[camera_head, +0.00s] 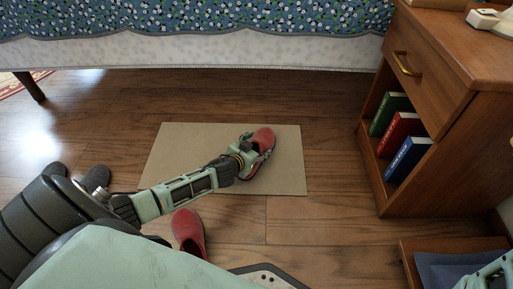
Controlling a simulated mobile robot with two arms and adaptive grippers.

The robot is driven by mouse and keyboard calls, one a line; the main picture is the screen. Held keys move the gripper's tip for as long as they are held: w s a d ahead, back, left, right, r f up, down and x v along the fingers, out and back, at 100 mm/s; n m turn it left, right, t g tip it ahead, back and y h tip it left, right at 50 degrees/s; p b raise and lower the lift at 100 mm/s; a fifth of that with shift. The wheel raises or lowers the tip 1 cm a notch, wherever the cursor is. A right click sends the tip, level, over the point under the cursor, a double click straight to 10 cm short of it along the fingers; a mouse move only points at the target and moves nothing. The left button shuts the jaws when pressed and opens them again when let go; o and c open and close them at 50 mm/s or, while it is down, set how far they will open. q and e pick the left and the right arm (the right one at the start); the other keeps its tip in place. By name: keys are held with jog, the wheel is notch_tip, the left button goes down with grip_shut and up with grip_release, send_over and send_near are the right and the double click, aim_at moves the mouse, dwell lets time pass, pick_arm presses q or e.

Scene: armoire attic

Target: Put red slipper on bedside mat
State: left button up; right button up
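A red slipper (264,136) is over the right half of the beige bedside mat (180,143) and looks to rest on it, toe toward the bed. My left gripper (256,153) is at this slipper, its fingers on either side and covering its middle. Whether the fingers press on it or are loose, I cannot tell. A second red slipper (187,229) stands on the wooden floor in front of the mat, beside my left forearm, its near end partly hidden by my body. My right gripper is not in view; only a bit of mint-green arm shows at the bottom right.
Dark slippers (95,178) lie on the floor left of the mat, partly behind my arm. The bed (200,52) is beyond the mat. A wooden nightstand (460,150) with several books stands at the right, a low wooden box (408,262) below it.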

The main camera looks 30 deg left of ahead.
pick_arm(q)
jog(key=shift+o, duration=0.8)
jog(key=shift+r, duration=0.1)
